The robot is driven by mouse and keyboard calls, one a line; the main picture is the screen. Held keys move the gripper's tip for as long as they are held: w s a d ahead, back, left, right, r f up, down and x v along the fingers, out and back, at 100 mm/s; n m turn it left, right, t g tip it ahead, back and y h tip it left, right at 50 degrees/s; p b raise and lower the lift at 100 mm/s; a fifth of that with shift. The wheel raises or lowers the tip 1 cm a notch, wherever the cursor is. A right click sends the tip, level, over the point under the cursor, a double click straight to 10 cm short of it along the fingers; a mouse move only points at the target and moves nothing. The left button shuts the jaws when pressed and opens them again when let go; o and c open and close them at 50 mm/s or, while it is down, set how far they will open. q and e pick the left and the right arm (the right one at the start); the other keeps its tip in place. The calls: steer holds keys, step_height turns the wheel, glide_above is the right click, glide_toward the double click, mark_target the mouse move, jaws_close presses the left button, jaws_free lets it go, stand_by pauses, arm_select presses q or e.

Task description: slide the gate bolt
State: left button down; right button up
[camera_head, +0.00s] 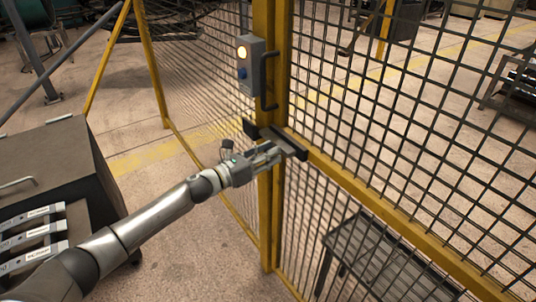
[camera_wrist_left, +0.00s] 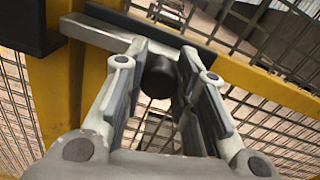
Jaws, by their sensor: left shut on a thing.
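The gate bolt (camera_head: 290,143) is a grey bar lying across the yellow gate posts, with dark brackets at its ends. It also shows in the left wrist view (camera_wrist_left: 140,38), where a round black knob (camera_wrist_left: 160,75) stands out from it. My left gripper (camera_head: 272,153) reaches in from the left and is at the bolt. In the left wrist view my left gripper (camera_wrist_left: 160,88) has its two fingers on either side of the knob, shut on it. The fingers partly hide the bolt. My right gripper is in neither view.
A grey box (camera_head: 250,66) with a lit yellow lamp and a blue button is on the post above the bolt. A black handle (camera_head: 269,82) is beside it. Mesh fence panels (camera_head: 400,120) in yellow frames spread to both sides. A dark cabinet (camera_head: 50,150) stands at the left.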

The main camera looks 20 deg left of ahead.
arm_select(q)
steer(key=shift+w+a+f+b, duration=0.1)
steer(key=shift+w+a+b, duration=0.75)
steer(key=shift+a+b, duration=0.3)
steer(key=shift+w+a, duration=0.25)
steer(key=shift+a, duration=0.1)
steer(key=c, duration=1.1)
jaws_free()
steer(key=shift+c, duration=0.2)
steer(key=shift+s, duration=0.1)
steer(key=v, duration=1.1)
steer(key=shift+s+a, duration=0.25)
steer(key=shift+s, duration=0.1)
